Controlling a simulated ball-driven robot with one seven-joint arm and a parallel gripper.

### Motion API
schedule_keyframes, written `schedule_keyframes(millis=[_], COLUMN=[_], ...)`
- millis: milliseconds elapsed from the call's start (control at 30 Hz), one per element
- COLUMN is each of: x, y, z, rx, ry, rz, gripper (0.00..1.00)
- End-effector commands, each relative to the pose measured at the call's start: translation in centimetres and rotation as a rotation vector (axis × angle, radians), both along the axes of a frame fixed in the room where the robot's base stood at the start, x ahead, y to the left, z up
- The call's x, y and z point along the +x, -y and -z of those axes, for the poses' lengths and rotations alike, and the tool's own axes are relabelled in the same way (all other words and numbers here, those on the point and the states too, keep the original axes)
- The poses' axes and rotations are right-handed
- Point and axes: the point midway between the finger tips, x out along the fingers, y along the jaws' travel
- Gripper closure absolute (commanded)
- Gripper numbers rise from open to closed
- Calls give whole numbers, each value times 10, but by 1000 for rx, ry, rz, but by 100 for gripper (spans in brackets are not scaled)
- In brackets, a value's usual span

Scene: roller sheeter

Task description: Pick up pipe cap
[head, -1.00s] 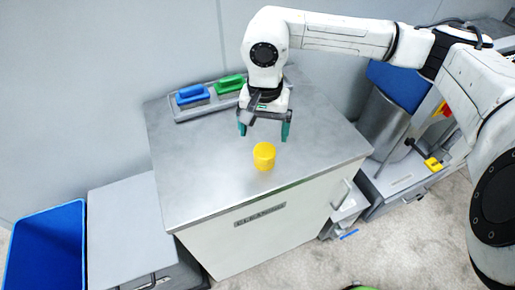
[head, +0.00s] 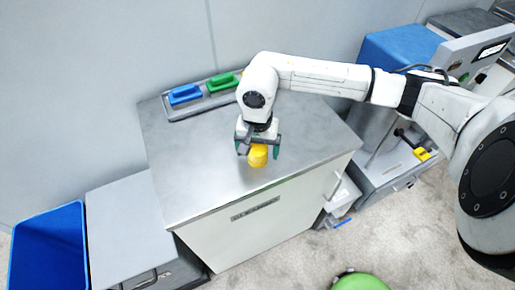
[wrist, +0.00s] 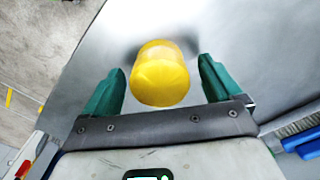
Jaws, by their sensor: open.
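The pipe cap (head: 258,156) is a yellow, short cylinder on the grey metal top of the cabinet. It also shows in the wrist view (wrist: 160,74), between and slightly beyond the green fingers. My gripper (head: 260,152) is open above and around the cap in the head view. In the wrist view my gripper (wrist: 158,84) has one green finger on each side of the cap, with a visible gap on both sides. The gripper partly hides the top of the cap in the head view.
A tray (head: 168,109) with a blue brush (head: 185,95) and a green brush (head: 221,82) lies at the back of the cabinet top (head: 195,155). A blue bin (head: 48,250) and a grey box (head: 128,222) stand at left. The cabinet top's front is clear.

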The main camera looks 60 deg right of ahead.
Motion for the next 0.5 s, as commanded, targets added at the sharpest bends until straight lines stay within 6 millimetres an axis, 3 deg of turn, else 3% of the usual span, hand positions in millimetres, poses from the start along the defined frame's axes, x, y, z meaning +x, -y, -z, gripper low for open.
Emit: schedule_keyframes(millis=[133, 500], x=[0, 0], y=[0, 0], z=[0, 0], rx=[0, 0], ry=[0, 0], rz=[0, 0], gripper=[9, 45])
